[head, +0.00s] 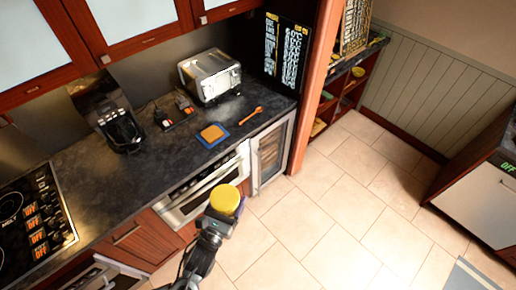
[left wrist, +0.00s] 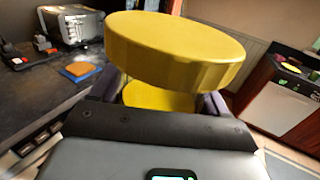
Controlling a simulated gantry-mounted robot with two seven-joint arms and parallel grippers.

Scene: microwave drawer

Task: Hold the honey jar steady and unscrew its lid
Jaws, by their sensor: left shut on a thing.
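The honey jar shows in the left wrist view with a wide, round yellow lid (left wrist: 175,52) above a narrower yellow body (left wrist: 158,97). My left gripper (left wrist: 158,100) is shut on the jar, with a dark finger on each side of the body below the lid. In the head view the yellow lid (head: 226,198) faces up at the end of my left arm, and my left gripper (head: 216,222) is mostly hidden beneath it. The jar is held out over the floor in front of the counter. My right gripper is in neither view.
The dark counter (head: 95,190) carries a toaster (head: 210,76), a coffee machine (head: 118,125), a blue-edged board with an orange top (head: 212,134) and a wooden spoon (head: 252,114). A drawer front with a handle (head: 203,187) is below. Tiled floor (head: 330,200) lies open to the right.

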